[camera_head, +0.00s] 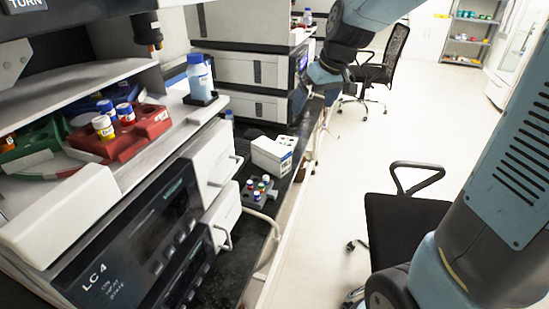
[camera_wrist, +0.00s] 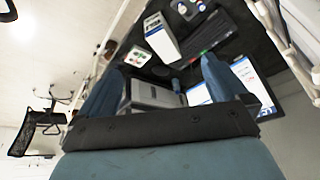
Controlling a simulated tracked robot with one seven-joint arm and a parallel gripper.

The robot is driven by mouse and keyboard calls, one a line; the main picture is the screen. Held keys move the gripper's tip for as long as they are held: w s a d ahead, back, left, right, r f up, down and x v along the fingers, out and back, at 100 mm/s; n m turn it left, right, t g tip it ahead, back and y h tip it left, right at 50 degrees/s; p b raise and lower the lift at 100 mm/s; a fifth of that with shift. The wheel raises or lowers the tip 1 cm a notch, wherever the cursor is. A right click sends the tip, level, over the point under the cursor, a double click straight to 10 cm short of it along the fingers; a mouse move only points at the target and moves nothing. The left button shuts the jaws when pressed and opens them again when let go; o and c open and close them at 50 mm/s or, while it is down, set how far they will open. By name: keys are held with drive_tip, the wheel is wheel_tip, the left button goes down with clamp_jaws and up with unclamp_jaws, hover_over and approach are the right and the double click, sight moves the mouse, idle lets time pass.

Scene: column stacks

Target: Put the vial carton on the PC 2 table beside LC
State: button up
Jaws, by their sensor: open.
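The vial carton, a small white box with a printed label (camera_head: 272,155), stands on the dark bench just behind a grey vial rack in the head view. In the wrist view a white box with a blue-marked label (camera_wrist: 161,38), apparently this carton, lies beyond my fingertips. My gripper (camera_wrist: 160,78) has its two blue fingers apart, with no object held between them. In the head view my arm reaches in from the upper right, and its end is above the bench edge beyond the carton; the fingertips are unclear. I cannot identify the PC 2 table.
The grey vial rack (camera_head: 260,191) holds several capped vials close to the carton. The instrument marked LC 4 (camera_head: 105,262) stands at the front left. In the wrist view a dark keyboard (camera_wrist: 205,38) and a lit screen (camera_wrist: 246,72) are near my fingers. Chairs (camera_head: 408,215) stand along the aisle.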

drive_tip(key=w+a+f+n, duration=0.2)
drive_tip(key=w+a+f, duration=0.2)
drive_tip(key=w+f, duration=0.35)
drive_tip(key=n+g, duration=0.1)
drive_tip(key=n, duration=0.1)
approach(272, 148)
drive_tip(key=shift+w+a+f, duration=0.15)
drive_tip(key=shift+f, duration=0.25)
drive_tip(key=x, duration=0.8)
drive_tip(key=shift+w+x, duration=0.15)
drive_tip(key=shift+x, duration=1.3)
drive_tip(key=shift+w+x, duration=0.1)
drive_tip(key=shift+x, duration=1.35)
drive_tip(key=shift+r, duration=0.1)
drive_tip(key=c, duration=1.6)
